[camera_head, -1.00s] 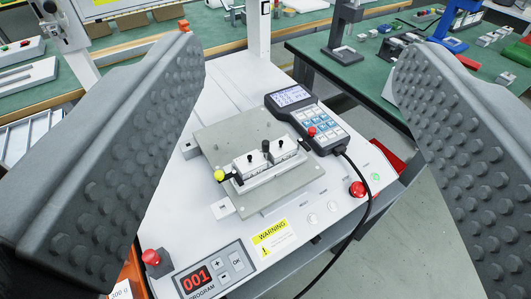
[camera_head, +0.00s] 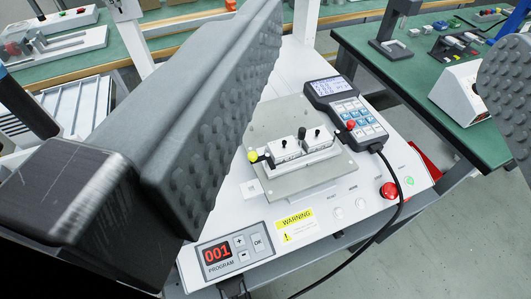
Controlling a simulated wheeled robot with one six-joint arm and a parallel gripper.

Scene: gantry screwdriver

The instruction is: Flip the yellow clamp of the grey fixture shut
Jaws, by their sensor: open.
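The grey fixture plate (camera_head: 258,122) lies on the white machine top, with a pale block (camera_head: 303,179) and black knobs on it. The yellow clamp's ball tip (camera_head: 252,157) shows at the left end of the block, on a short dark lever. From here I cannot tell how far the lever is swung. My gripper (camera_head: 385,85) is open and empty, its two grey studded fingers wide apart. The left finger is large in the picture, just left of the clamp, and seems nearer the camera. Only part of the right finger shows at the right edge. Neither finger visibly touches the fixture.
A keypad unit (camera_head: 345,110) stands right behind the fixture, with a black cable running forward. A red button (camera_head: 389,190), a warning label (camera_head: 296,226) and a program display (camera_head: 233,252) are along the front. A green bench (camera_head: 465,130) stands at the back right.

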